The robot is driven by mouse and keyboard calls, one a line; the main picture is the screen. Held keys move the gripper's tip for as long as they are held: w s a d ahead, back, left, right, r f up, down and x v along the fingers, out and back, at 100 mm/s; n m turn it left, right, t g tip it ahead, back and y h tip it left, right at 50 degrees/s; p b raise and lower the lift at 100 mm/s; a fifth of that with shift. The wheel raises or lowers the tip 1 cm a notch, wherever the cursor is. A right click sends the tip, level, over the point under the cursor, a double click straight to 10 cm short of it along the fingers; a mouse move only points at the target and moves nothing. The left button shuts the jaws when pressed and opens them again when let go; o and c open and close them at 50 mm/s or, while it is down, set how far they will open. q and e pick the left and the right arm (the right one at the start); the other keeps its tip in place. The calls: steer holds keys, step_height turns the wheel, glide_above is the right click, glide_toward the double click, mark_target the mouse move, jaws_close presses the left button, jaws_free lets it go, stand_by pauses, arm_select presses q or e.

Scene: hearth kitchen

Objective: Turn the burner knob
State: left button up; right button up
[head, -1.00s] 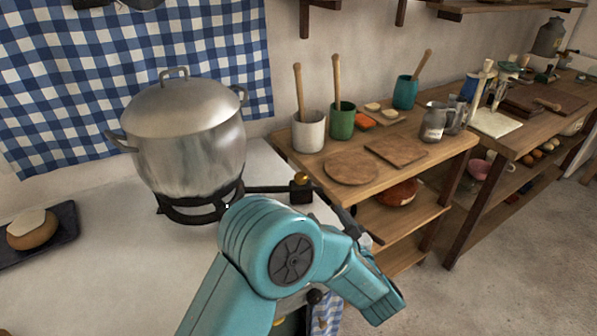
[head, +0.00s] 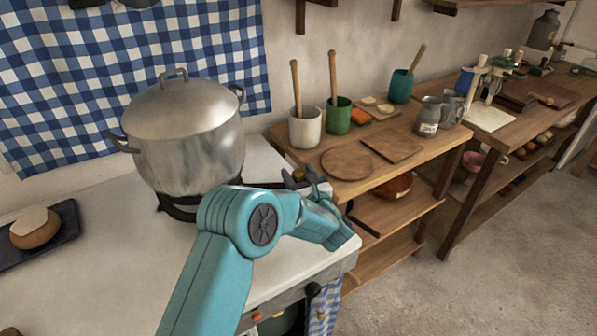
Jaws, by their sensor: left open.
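The burner knob (head: 298,174) is a small brass-coloured piece near the right edge of the white stovetop, to the right of the pot. Its dark base is mostly hidden behind my gripper. My left gripper (head: 301,178), on the teal arm, is open with its dark grey fingers by the knob. I cannot tell whether the fingers touch it or stand on both sides of it. The burner (head: 178,211) is a black iron ring under the pot, partly hidden by my arm. My right gripper is not in view.
A large lidded metal pot (head: 186,140) stands on the burner. A dark tray (head: 68,222) with a bread roll lies at left. A wooden shelf table (head: 350,200) with cups and boards stands close to the right of the stove (head: 285,245). Floor is free at right.

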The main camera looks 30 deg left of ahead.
arm_select(q)
steer(key=shift+w+a, duration=0.1)
steer(key=shift+w, duration=0.05)
steer(key=c, duration=1)
steer(key=shift+o, duration=0.2)
steer(key=shift+f+n+g+y+b, duration=0.2)
steer(key=shift+n+g+y+b, duration=0.4)
steer(key=shift+g+b, duration=0.3)
steer(key=shift+n+g+y+b, duration=0.5)
steer(key=shift+n+g+b, duration=0.2)
steer(key=shift+g, duration=0.1)
steer(key=shift+n+g+y, duration=0.5)
steer(key=shift+n+g, duration=0.2)
steer(key=shift+g, duration=0.3)
steer(key=shift+r+n+g+y+b, duration=0.2)
steer(key=shift+n+g+y+b, duration=0.15)
steer(key=shift+n+g, duration=0.9)
steer(key=shift+g, duration=0.45)
